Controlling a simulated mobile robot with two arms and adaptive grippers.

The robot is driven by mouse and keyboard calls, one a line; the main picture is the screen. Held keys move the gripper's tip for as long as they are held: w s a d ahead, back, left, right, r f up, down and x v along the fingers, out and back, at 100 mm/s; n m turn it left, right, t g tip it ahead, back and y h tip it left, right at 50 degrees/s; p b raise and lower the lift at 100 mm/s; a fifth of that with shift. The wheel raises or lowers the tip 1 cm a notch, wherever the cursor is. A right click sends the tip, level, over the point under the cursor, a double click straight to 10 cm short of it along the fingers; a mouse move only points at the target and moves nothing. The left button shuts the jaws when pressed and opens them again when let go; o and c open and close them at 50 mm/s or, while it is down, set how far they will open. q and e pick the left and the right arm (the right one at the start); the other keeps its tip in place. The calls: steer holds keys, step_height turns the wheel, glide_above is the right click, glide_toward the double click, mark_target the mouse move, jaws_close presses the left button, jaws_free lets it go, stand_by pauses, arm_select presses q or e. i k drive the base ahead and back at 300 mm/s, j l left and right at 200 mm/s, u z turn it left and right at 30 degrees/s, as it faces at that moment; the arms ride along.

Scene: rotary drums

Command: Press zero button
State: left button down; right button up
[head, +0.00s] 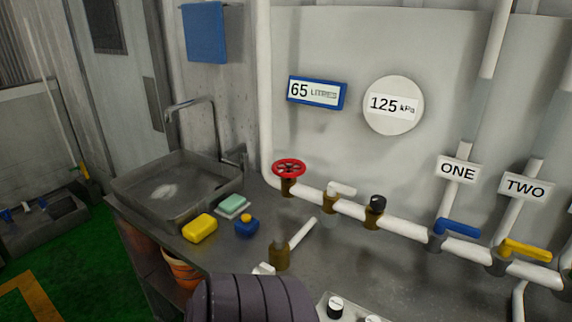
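No button labelled zero can be made out. A blue-framed display (317,93) on the wall reads 65 litres. Right of it, a round white gauge (393,105) reads 125 kPa. At the bottom edge, part of a pale panel (322,313) shows with a black-topped white knob or button (336,306); its marking cannot be read, and the panel is cut off by the frame. A dark ribbed shape at the bottom centre looks like part of my arm and hides some of the worktop. Neither gripper's fingers show.
A white pipe (405,228) runs along the worktop with a red handwheel (289,168), a blue lever (458,227) and a yellow lever (525,249). A sink (180,187), yellow sponge (200,228) and blue bottle (246,228) are left. A brown valve (279,255) stands centrally.

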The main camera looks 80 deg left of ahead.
mark_target(245, 217)
steer(key=u, duration=2.75)
